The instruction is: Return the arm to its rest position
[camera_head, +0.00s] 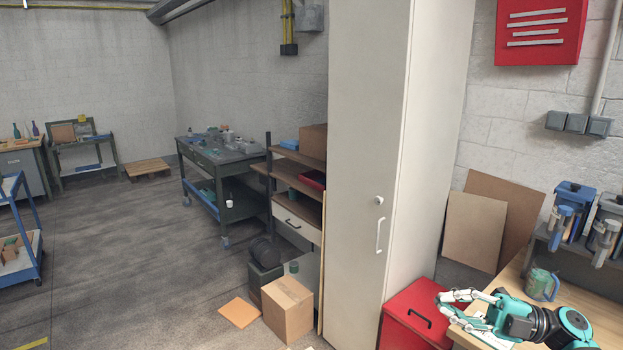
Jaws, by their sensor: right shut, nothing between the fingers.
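My right arm comes in at the lower right. Its gripper (442,304), with white and teal linkages, points left over the wooden worktop (604,311) and the red cabinet (415,311). Its fingers are shut and nothing shows between them. A green mug-like container (541,285) stands on the worktop just behind the arm, apart from the gripper. My left gripper is not in view.
A tall white cabinet (368,150) stands left of the red cabinet. Blue dispensers (567,208) line a shelf behind the worktop. A cardboard box (287,309) sits on the floor. Open floor (140,250) lies to the left, with a workbench (240,210) beyond.

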